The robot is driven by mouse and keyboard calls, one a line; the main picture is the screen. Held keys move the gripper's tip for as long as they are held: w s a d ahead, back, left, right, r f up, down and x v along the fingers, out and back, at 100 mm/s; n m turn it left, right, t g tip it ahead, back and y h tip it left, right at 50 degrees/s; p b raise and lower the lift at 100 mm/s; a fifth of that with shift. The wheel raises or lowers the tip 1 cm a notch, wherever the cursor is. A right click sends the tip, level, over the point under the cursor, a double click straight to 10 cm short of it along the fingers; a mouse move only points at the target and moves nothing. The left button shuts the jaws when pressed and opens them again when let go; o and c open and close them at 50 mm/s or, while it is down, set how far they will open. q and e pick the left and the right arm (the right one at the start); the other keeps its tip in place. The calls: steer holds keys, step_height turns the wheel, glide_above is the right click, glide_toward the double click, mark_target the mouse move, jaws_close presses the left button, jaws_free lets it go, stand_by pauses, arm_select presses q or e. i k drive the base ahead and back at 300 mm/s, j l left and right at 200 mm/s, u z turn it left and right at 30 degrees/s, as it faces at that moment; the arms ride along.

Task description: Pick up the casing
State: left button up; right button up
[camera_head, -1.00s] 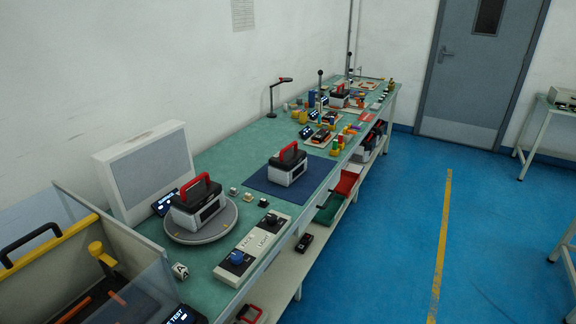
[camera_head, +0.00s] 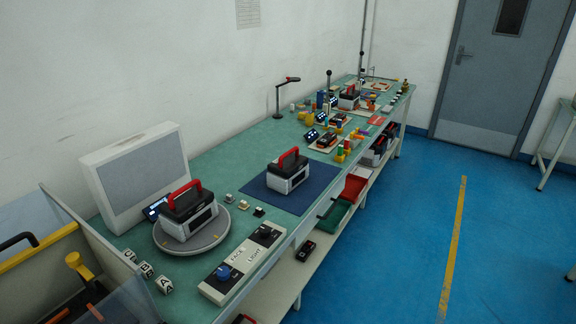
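Several casings show, each a white and black box with a red handle; I cannot tell which one the task means. One casing (camera_head: 189,212) stands upright on a round grey turntable (camera_head: 215,238) at the near end of the green bench. Another casing (camera_head: 288,172) stands upright on a dark blue mat (camera_head: 317,181) farther along. A smaller-looking one (camera_head: 348,98) is toward the far end. Neither of my grippers is in view, and nothing touches the two nearer casings.
A white panel box (camera_head: 135,172) stands against the wall behind the turntable. A control box with knobs (camera_head: 240,262) lies at the bench's front edge. Lettered cubes (camera_head: 147,271) sit near a clear-walled yellow-rimmed bin (camera_head: 40,250).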

mark_target(289, 170)
steer(key=i+l+u, duration=0.1)
steer(key=i+l, duration=0.15)
steer(key=i+l+u, duration=0.1)
steer(key=l, duration=0.3)
steer(key=i+l+u, duration=0.1)
steer(key=i+l, duration=0.4)
steer(key=l, duration=0.25)
steer(key=i+l+u, duration=0.15)
steer(key=l, duration=0.2)
steer(key=i, duration=0.05)
